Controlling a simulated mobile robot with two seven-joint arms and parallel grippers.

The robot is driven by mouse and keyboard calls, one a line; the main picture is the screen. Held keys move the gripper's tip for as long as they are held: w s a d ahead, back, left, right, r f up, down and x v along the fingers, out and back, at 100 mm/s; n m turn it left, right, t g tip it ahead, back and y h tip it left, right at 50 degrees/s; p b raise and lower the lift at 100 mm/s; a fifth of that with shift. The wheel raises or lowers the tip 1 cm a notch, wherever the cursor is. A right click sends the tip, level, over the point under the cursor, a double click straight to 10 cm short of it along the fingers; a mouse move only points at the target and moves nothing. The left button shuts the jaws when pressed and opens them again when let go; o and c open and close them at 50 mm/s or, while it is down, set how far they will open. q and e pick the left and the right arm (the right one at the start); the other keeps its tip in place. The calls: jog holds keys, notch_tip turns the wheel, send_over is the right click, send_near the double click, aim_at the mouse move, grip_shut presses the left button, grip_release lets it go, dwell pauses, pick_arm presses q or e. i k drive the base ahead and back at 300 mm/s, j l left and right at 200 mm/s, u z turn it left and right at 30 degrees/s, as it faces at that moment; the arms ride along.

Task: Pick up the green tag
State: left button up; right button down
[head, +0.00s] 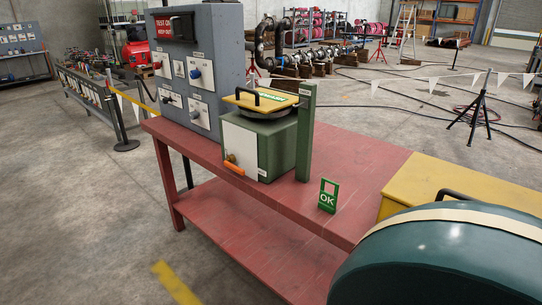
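The green tag (328,196) stands upright on the red bench (375,172), near its front edge. It has a pale square window at the top and the letters "OK" below. It is to the right of the green box and apart from it. Neither of my grippers shows in the head view, and nothing is touching the tag.
A green box (282,142) with a yellow handled lid (262,98) and a green post (306,130) stand left of the tag. A grey switch panel (205,75) is behind. A yellow box (430,180) and a large dark green rounded object (450,260) crowd the right.

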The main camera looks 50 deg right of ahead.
aim_at(327, 202)
jog(key=i+l+u, duration=0.15)
jog(key=i, duration=1.5)
jog(key=i+u, duration=0.1)
jog(key=u, duration=0.65)
jog(key=i+l+u, duration=0.1)
jog(key=u, duration=0.3)
jog(key=i+l+u, duration=0.1)
jog(key=u, duration=5.7)
